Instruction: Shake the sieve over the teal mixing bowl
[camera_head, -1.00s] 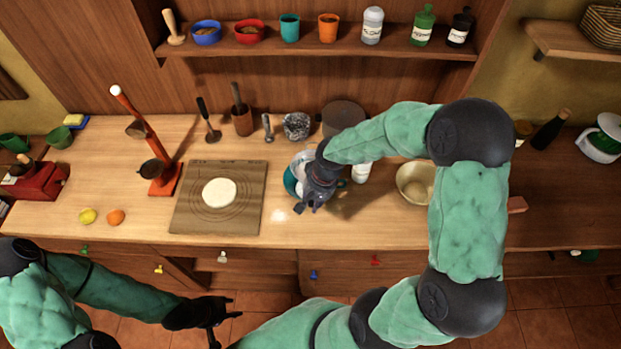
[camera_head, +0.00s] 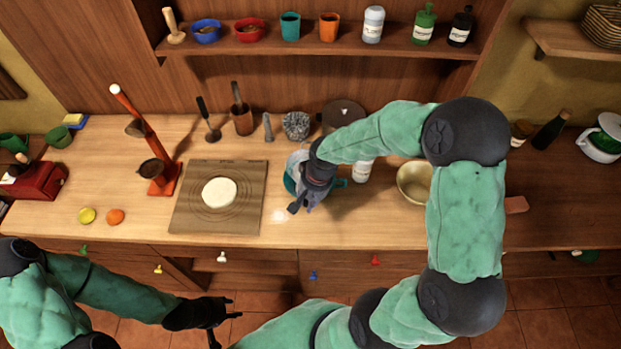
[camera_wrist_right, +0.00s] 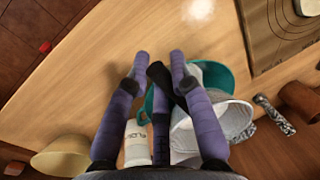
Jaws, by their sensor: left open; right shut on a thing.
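The teal mixing bowl (camera_head: 289,184) stands on the counter right of the dough board, mostly hidden under my right gripper. In the right wrist view its teal rim (camera_wrist_right: 217,76) shows beyond the fingers. The sieve (camera_wrist_right: 187,138), a whitish mesh basket with a pale rim, is at the bowl, overlapping it in that view. Its pale edge also shows in the head view (camera_head: 296,160). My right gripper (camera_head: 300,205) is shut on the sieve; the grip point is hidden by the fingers. My left gripper (camera_head: 224,327) is open and empty in front of the counter, low over the floor.
A white bottle (camera_head: 362,172) and a brass bowl (camera_head: 414,181) stand to the right of the teal bowl. A board (camera_head: 188,214) with flat dough (camera_head: 219,191) lies to the left. A grey stone-like pot (camera_head: 296,125) stands behind. The counter's front strip is clear.

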